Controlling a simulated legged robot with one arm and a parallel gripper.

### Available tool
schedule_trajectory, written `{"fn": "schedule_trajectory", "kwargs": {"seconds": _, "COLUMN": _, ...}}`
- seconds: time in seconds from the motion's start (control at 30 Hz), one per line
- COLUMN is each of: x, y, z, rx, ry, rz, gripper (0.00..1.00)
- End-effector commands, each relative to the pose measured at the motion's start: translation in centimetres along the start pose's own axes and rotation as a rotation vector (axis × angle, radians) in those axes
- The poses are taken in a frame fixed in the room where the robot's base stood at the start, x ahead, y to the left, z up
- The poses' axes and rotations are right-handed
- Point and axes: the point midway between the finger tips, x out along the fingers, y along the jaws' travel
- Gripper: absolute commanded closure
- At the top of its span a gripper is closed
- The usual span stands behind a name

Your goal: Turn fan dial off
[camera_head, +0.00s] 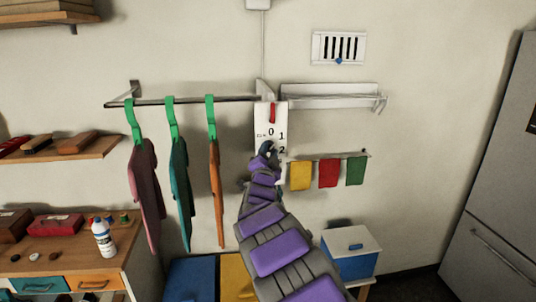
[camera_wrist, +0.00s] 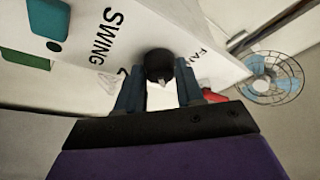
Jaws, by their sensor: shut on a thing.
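A white control panel (camera_head: 262,118) hangs on the wall, marked 0, 1 and 2 with a red strip near its top. It also fills the upper part of the wrist view (camera_wrist: 110,70), with the words SWING and FAN. The black round fan dial (camera_wrist: 159,60) stands out from the panel in the wrist view. My gripper (camera_head: 267,150) is at the panel's lower part, its fingers (camera_wrist: 158,72) on either side of the dial and shut on it. The dial is hidden by my gripper in the head view. I cannot tell which number the dial points at.
A fan (camera_wrist: 270,78) shows at the right of the wrist view. A rail (camera_head: 190,101) with several hanging cloths is left of the panel. Small yellow, red and green cloths (camera_head: 328,173) hang to its right. A blue box (camera_head: 350,262) with a white lid stands below.

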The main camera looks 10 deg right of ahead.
Motion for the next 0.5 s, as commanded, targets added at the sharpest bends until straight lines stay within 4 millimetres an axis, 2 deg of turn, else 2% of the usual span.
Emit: {"fn": "schedule_trajectory", "kwargs": {"seconds": 0.5, "x": 0.03, "y": 0.77, "z": 0.08, "rx": -0.446, "ry": -0.007, "rz": -0.179, "gripper": 0.94}}
